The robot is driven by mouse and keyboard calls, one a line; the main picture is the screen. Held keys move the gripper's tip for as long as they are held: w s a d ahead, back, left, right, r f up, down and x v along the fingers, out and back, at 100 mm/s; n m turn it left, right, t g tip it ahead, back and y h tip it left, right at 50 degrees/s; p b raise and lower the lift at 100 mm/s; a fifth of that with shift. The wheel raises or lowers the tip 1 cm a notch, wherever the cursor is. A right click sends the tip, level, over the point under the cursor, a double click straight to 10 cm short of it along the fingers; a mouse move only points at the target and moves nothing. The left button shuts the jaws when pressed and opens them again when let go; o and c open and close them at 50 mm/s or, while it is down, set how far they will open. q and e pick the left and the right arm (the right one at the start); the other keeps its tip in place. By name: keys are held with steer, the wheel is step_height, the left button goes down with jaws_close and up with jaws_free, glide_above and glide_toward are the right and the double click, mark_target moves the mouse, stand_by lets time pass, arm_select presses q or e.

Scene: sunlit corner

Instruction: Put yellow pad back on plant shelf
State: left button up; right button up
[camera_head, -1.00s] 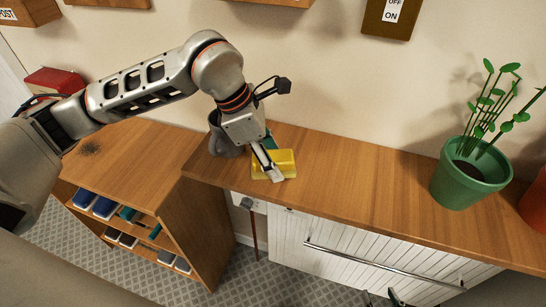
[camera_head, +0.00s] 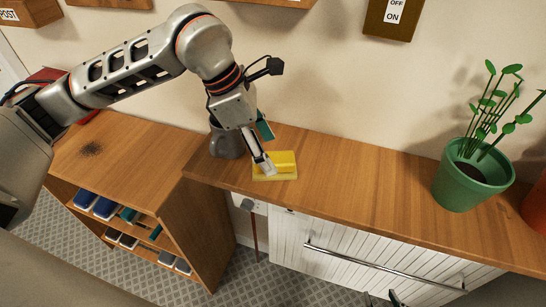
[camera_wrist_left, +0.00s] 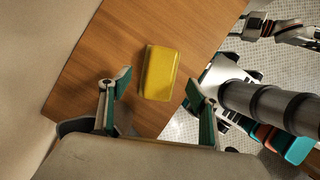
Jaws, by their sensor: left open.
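The yellow pad (camera_head: 284,162) lies flat on the wooden shelf top (camera_head: 345,180) near its left end. It also shows in the left wrist view (camera_wrist_left: 158,73), just ahead of the fingers and between their lines. My left gripper (camera_head: 268,150) is above and slightly left of the pad. In the left wrist view its two fingers (camera_wrist_left: 159,95) are spread wide with nothing between them; the pad looks apart from both. The plant (camera_head: 472,170) stands in a green pot at the right of the same shelf top.
A grey mug (camera_head: 226,142) stands just left of the pad, close behind my left gripper. A lower wooden cabinet (camera_head: 130,160) with a dark dirt patch (camera_head: 90,149) stands at left. The shelf between pad and plant is clear. A wall runs behind.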

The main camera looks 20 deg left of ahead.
arm_select(q)
steer(key=v, duration=0.8)
steer(key=shift+f, duration=0.1)
